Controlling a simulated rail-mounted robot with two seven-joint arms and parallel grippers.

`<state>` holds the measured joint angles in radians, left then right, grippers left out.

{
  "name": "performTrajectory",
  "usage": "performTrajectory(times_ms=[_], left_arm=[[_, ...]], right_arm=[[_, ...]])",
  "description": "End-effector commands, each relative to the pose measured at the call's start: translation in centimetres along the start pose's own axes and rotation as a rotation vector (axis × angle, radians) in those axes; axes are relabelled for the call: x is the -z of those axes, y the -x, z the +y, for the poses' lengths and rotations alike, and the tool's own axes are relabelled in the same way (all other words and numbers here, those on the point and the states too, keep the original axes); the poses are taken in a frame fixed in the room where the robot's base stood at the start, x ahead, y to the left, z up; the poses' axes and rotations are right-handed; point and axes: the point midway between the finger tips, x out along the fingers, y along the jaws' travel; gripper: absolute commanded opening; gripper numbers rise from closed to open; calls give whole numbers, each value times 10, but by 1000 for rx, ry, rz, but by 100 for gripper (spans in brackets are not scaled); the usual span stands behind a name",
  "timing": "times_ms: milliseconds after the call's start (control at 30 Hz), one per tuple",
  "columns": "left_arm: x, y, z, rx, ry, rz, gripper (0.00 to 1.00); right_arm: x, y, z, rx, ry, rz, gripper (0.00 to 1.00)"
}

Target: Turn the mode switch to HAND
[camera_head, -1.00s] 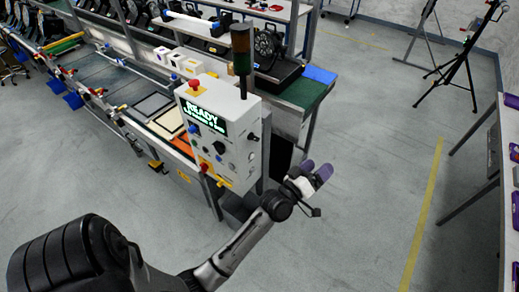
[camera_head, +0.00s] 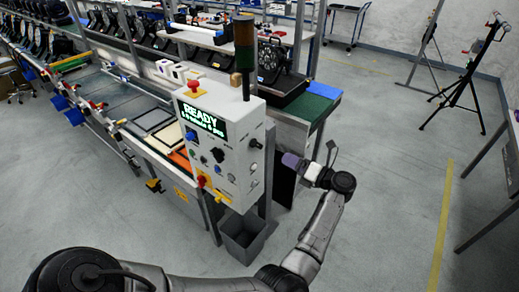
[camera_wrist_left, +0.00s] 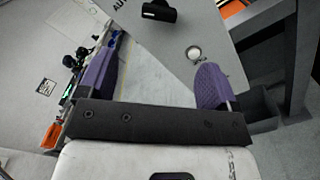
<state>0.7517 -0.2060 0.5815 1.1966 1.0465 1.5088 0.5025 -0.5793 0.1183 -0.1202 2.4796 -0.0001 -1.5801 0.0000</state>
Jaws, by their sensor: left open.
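The grey-white control box (camera_head: 222,150) stands at the end of the line, its green screen reading READY. On its right side face is a black knob (camera_head: 255,143), which looks like the mode switch. The left wrist view shows this black knob (camera_wrist_left: 158,11) at the top edge, partly cut off, beside printed letters "AU". I cannot read HAND or the knob's setting. My left gripper (camera_head: 288,160) is to the right of that face, pointing at it, apart from the knob. In the left wrist view its purple fingers (camera_wrist_left: 153,82) are spread and empty. My right gripper is not in view.
A round silver fitting (camera_wrist_left: 194,53) sits on the same face below the knob. A signal tower (camera_head: 244,50) rises from the box. A grey bin (camera_head: 243,235) stands below it. A green-topped bench (camera_head: 308,105) is behind.

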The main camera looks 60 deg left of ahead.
Motion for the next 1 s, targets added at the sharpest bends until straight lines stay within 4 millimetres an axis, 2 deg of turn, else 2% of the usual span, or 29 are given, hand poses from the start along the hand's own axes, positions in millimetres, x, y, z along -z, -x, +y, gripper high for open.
performTrajectory(times_ms=[600,800,1000], left_arm=[[0,-104,3,-4,0,5,85],[0,-124,2,-3,0,5,85],[1,-132,1,-1,0,5,85]], right_arm=[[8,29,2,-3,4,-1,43],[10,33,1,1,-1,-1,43],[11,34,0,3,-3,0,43]])
